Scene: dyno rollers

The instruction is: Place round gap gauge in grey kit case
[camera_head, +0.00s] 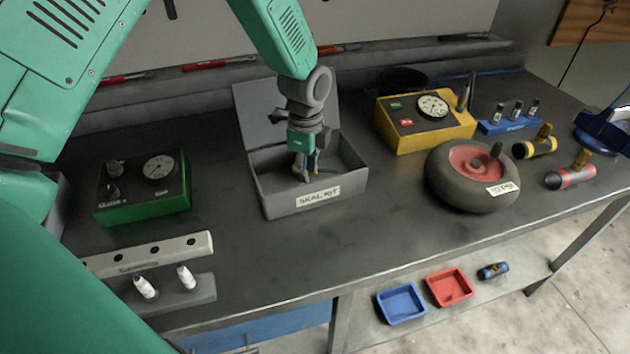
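The grey kit case (277,206), labelled SEAL KIT, stands open on the bench with its lid (262,112) raised at the back. My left gripper (306,174) points down into the case from above, its fingertips below the rim. Small yellow and blue details show around the fingers, but the picture is too small to tell whether they grip something. I cannot make out the round gap gauge; it may be hidden in or behind the gripper.
A green gauge box (145,200) stands left of the case. A yellow gauge box (428,134) and a wheel (460,190) stand to the right. A rack with white vials (200,290) is front left. Blue (402,318) and red (449,303) trays lie on the lower shelf.

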